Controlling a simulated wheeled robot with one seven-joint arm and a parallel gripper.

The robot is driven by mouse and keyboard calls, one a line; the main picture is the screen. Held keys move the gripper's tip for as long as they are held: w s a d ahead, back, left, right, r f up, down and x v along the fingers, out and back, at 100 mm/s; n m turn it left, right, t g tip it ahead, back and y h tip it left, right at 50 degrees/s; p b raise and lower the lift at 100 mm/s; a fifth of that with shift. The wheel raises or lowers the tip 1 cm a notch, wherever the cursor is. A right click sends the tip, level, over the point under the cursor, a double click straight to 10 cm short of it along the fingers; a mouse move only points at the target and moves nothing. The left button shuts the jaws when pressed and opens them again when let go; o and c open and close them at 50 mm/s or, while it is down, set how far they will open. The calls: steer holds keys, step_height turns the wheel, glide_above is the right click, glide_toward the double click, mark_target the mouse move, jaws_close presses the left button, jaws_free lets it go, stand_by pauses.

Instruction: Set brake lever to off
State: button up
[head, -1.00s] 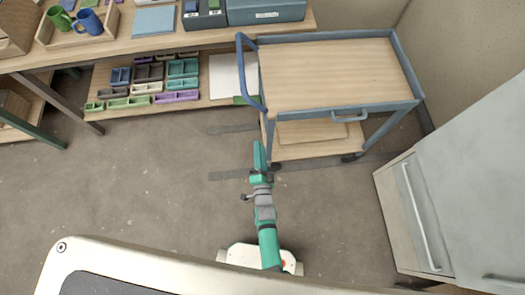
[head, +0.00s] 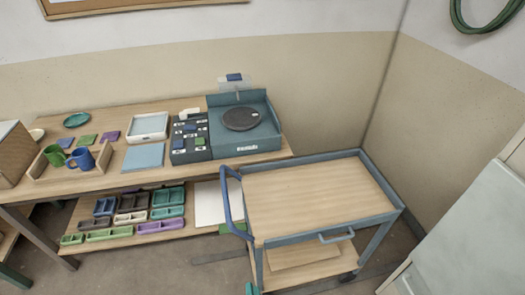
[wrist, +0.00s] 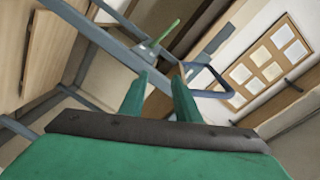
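In the wrist view a thin green lever (wrist: 168,36) sticks up at an angle from a grey bracket (wrist: 146,50) on the cart's blue-grey frame; it looks like the brake lever. In the head view a small green piece (head: 234,229) by the cart's handle end may be the same lever. My gripper (wrist: 160,76) has its two green fingers apart, with nothing between them. It points toward the cart frame, and the lever appears beyond the fingertips, apart from them. In the head view only a green bit of my gripper (head: 252,288) shows at the bottom edge.
The cart (head: 315,200) has an empty wooden top and a blue handle (head: 229,205). A workbench (head: 195,172) with mugs, a switch box (head: 190,140) and a wheel unit (head: 240,118) stands behind it. A pale cabinet (head: 470,230) is at the right.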

steer(key=s+d+r+n+h, duration=0.2)
steer(key=s+r+n, duration=0.2)
steer(key=s+r, duration=0.6)
steer(key=s+d+r+n+g+h, duration=0.1)
steer(key=s+d+r+n, duration=0.2)
steer(key=s+r, duration=0.8)
steer(key=shift+s+d+r+n+h, duration=0.35)
steer(key=shift+s+n, duration=0.4)
steer(key=shift+n, duration=0.45)
steer(key=shift+s+a+r, duration=0.1)
steer(key=shift+a+r, duration=0.05)
steer(key=shift+r, duration=0.1)
jaws_close()
